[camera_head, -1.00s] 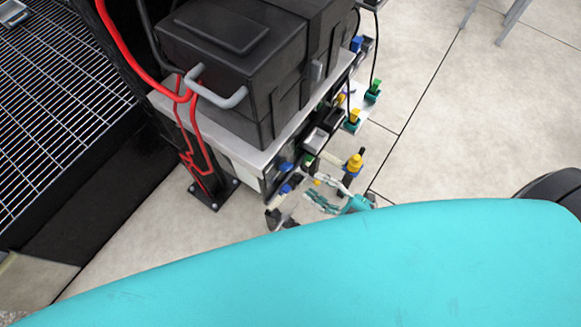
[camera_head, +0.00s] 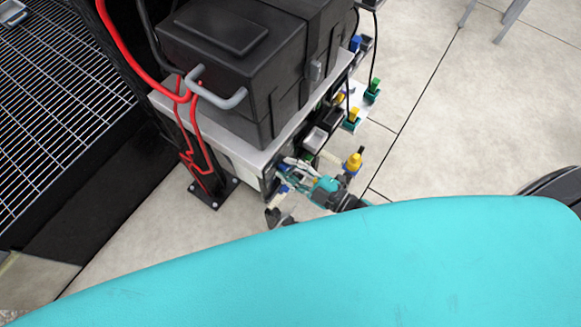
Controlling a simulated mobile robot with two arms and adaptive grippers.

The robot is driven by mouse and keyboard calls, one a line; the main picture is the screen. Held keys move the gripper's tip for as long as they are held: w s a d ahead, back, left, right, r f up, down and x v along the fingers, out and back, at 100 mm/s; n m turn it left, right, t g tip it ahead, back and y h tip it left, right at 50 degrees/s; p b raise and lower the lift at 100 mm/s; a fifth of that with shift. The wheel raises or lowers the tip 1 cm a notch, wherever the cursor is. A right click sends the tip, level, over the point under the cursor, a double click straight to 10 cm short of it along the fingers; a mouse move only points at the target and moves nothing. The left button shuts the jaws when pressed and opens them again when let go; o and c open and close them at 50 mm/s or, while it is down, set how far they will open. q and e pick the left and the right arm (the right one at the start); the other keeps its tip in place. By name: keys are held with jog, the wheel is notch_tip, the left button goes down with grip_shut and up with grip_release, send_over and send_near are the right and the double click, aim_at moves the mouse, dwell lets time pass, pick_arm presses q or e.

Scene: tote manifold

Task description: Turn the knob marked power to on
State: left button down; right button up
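The manifold unit has a pale metal shelf (camera_head: 232,138) with a panel facing right and down in the picture, carrying several coloured fittings. No power marking can be read, and I cannot pick out the power knob; the lower panel is partly hidden by my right gripper. My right gripper (camera_head: 287,172), teal with pale fingers, is at the lower end of this panel, its fingertips pointing at the panel face. Whether they touch or enclose a knob is too small to tell. My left gripper is not in view.
A black tote (camera_head: 235,60) with a grey handle sits on the shelf. Red cables (camera_head: 190,125) run down a black post at the left. A yellow and blue fitting (camera_head: 353,163) stands close beside my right gripper. Open floor (camera_head: 480,120) lies to the right.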

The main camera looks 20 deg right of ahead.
grip_shut()
jog(key=shift+m, duration=0.3)
jog(key=m+p, duration=0.1)
jog(key=m, duration=0.2)
jog(key=shift+r, duration=0.1)
jog(key=m, duration=0.5)
jog(key=shift+w+d+p, duration=0.1)
jog(key=shift+d+p, duration=0.05)
jog(key=shift+p, duration=0.25)
jog(key=m, duration=0.4)
jog(key=shift+d, duration=0.1)
jog(key=m, duration=0.5)
jog(key=shift+w, duration=0.1)
jog(key=shift+m, duration=0.3)
